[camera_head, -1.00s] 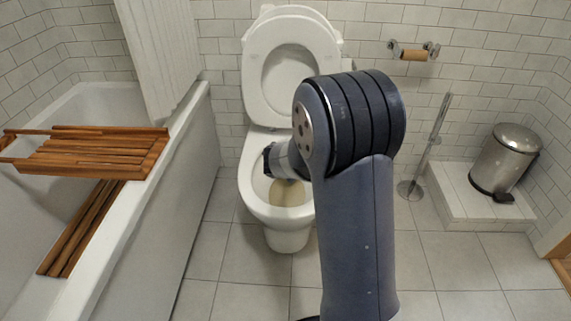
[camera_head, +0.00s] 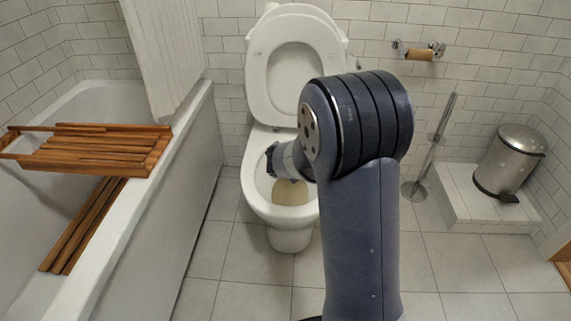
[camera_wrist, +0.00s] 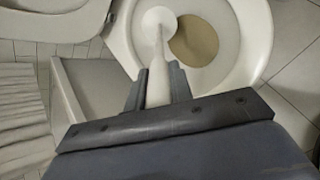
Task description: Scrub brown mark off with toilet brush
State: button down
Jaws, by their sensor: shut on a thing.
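The toilet (camera_head: 284,222) stands in the middle of the head view with its lid and seat up. A brown mark (camera_head: 290,192) shows inside the bowl; in the wrist view it is a tan round patch (camera_wrist: 194,42). My gripper (camera_wrist: 158,82) is shut on the white handle of the toilet brush (camera_wrist: 158,88). The brush's round white head (camera_wrist: 158,20) is over or in the bowl, just left of the brown mark in the wrist view. I cannot tell whether it touches the bowl. In the head view my arm hides the brush.
A bathtub (camera_head: 150,200) with a wooden rack (camera_head: 95,150) is on the left. A paper holder (camera_head: 420,52), a metal stand (camera_head: 436,145) and a pedal bin (camera_head: 508,160) on a tiled step are on the right. The floor in front is clear.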

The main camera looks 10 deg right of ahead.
jog(key=shift+w+d+r+p, duration=0.35)
jog(key=shift+d+r+p, duration=0.15)
jog(key=shift+r, duration=0.2)
jog(key=shift+s+a+f+b, duration=0.1)
jog(key=shift+s+f+b, duration=0.1)
jog(key=shift+f+b, duration=0.3)
jog(key=shift+s+a+f+b, duration=0.1)
jog(key=shift+s+f+b, duration=0.1)
jog(key=shift+f+b, duration=0.3)
jog(key=shift+s+a+f+b, duration=0.1)
jog(key=shift+s+f+b, duration=0.3)
jog(key=shift+b, duration=0.35)
jog(key=shift+r, duration=0.15)
jog(key=shift+s, duration=0.1)
jog(key=shift+p+v, duration=1.15)
jog(key=shift+v, duration=1.8)
jog(key=shift+r, duration=0.2)
